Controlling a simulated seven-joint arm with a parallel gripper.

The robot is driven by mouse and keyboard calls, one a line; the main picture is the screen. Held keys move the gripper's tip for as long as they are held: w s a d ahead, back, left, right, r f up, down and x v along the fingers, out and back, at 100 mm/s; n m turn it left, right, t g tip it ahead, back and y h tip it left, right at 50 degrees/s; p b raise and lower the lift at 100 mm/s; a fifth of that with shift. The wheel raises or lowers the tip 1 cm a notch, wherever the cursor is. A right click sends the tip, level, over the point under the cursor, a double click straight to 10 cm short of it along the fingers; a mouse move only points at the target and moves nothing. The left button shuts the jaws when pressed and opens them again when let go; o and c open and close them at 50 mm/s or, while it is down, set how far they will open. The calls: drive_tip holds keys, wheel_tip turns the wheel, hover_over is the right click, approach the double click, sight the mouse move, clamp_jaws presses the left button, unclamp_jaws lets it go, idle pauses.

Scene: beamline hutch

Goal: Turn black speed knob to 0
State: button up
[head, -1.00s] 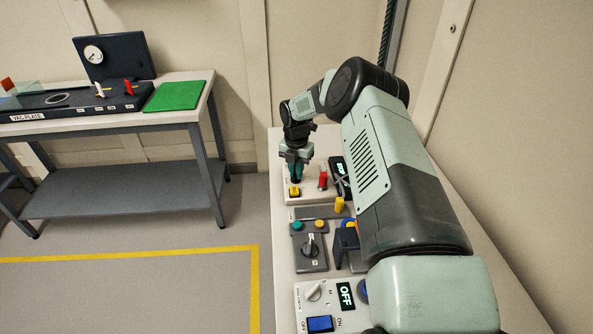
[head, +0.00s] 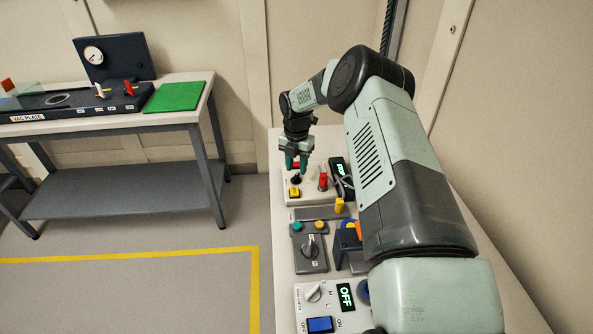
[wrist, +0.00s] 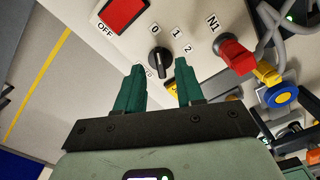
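The black speed knob (wrist: 160,63) sits on a pale panel, with the labels 0, 1 and 2 beside it in the wrist view. Its ridge points upward in that view, and a small light mark appears to face between the knob and the 0 label (wrist: 152,32). In the head view the knob (head: 296,180) shows just below my gripper (head: 296,164). In the wrist view my gripper (wrist: 158,78) is open, its two green fingers apart and empty. The fingers are clear of the knob.
A red OFF switch (wrist: 123,12) and a red plug marked N1 (wrist: 235,56) flank the knob. A yellow button (head: 294,192) is in front of it. Nearer are a grey rotary switch box (head: 310,262) and a panel with an OFF display (head: 346,296). Grey cables run at right.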

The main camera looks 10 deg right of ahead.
wheel_tip(320, 180, up, 8)
drive_tip(key=shift+r, duration=0.1)
idle(0.4)
wheel_tip(320, 180, up, 15)
drive_tip(key=m+t+h, duration=0.1)
drive_tip(key=m, duration=0.4)
hover_over(297, 174)
drive_tip(key=s, duration=0.6)
drive_tip(key=s+r+m+t, duration=0.2)
drive_tip(key=s+r+m, duration=0.6)
drive_tip(key=s+r, duration=0.35)
drive_tip(key=s+d+r+m+t, duration=0.1)
drive_tip(key=s+m, duration=0.7)
drive_tip(key=s, duration=0.4)
drive_tip(key=s+d+r+m+t+y, duration=0.1)
drive_tip(key=s+d+m, duration=0.1)
drive_tip(key=s+m, duration=0.6)
drive_tip(key=s, duration=0.5)
drive_tip(key=shift+s+d+r+m+t, duration=0.25)
drive_tip(key=shift+d+r+m+t, duration=0.05)
drive_tip(key=shift+r+m, duration=0.1)
